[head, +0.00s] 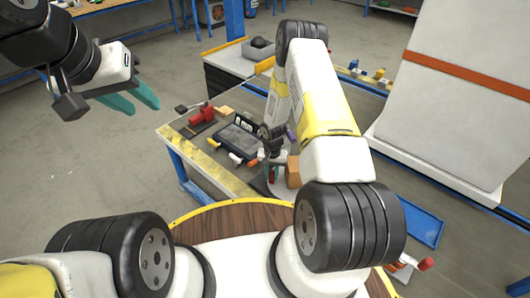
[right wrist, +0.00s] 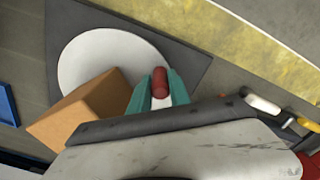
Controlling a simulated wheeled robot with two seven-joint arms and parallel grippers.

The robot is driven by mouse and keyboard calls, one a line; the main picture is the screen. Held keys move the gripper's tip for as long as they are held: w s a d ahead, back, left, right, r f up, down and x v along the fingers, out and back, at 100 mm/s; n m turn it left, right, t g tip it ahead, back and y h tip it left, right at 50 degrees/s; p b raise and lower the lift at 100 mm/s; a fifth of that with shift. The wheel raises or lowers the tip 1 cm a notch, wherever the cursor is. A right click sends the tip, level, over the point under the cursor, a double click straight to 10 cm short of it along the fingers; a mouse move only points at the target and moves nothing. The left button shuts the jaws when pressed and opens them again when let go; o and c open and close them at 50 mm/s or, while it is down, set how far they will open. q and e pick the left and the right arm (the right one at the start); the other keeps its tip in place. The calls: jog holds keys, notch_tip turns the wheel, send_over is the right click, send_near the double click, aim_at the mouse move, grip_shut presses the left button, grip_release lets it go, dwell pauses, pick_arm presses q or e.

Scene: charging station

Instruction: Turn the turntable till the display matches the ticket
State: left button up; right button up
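The turntable is a white disc (right wrist: 88,58) on a dark square base (right wrist: 185,62), filling the upper left of the right wrist view. A brown box (right wrist: 78,108) stands on it; the box also shows in the head view (head: 293,171). A red peg (right wrist: 160,82) stands upright at the disc's edge. My right gripper (right wrist: 160,88) has its teal fingers on both sides of the peg, close against it. My left gripper (head: 136,97) is open and empty, raised above the floor away from the bench. A dark panel (head: 240,139) lies on the bench; any display picture or ticket is too small to read.
The bench (head: 172,140) has a yellow striped edge. A red tool (head: 203,115), a small orange block (head: 225,112) and several small handles lie left of the turntable. My right arm covers much of the bench's right side. The floor at left is clear.

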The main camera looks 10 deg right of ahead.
grip_shut()
dwell(1.1)
